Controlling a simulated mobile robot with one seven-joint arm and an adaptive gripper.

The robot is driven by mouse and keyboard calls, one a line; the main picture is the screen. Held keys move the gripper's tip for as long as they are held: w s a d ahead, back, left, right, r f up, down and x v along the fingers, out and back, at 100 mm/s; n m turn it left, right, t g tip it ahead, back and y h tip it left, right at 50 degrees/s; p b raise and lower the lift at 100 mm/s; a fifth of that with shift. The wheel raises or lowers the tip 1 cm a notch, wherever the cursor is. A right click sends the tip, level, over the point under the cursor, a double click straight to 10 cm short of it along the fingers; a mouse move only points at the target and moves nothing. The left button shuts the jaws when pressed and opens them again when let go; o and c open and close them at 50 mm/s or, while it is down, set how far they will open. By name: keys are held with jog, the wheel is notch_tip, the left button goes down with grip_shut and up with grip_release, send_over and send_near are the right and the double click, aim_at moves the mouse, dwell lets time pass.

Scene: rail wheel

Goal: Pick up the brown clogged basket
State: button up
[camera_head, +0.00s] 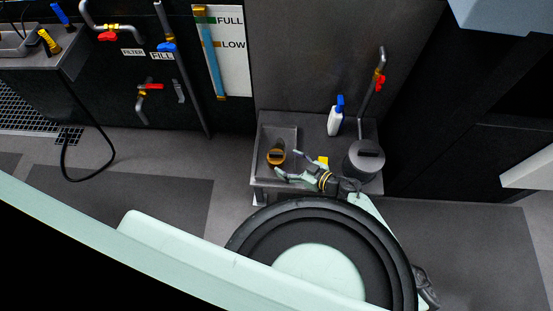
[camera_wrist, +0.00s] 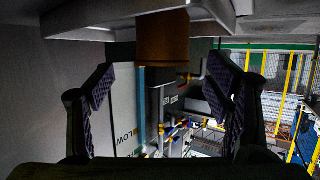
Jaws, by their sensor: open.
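The brown basket (camera_head: 277,157) stands in the shallow grey tray (camera_head: 264,141) at the left of a low grey bench. It also shows in the wrist view (camera_wrist: 163,40), at the top middle, where the scene looks upside down. My gripper (camera_head: 285,162) is open, with its fingers pointing left at the basket's right side. In the wrist view, my gripper's dark padded fingers (camera_wrist: 160,82) are spread wide, with nothing between the pads. The basket lies ahead of them, toward the top of the picture. Whether it is clogged cannot be seen.
On the bench are a white bottle with a blue top (camera_head: 336,118), a small yellow item (camera_head: 323,161), a dark grey lidded canister (camera_head: 366,160) and a pipe with a red valve (camera_head: 379,82). The tray's raised walls surround the basket. A gauge board (camera_head: 220,50) stands behind, left.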

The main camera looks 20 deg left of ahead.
aim_at(276, 157)
jog(key=shift+x, duration=3.2)
jog(key=shift+s, duration=0.2)
jog(key=shift+c, duration=0.3)
jog(key=c, duration=1.3)
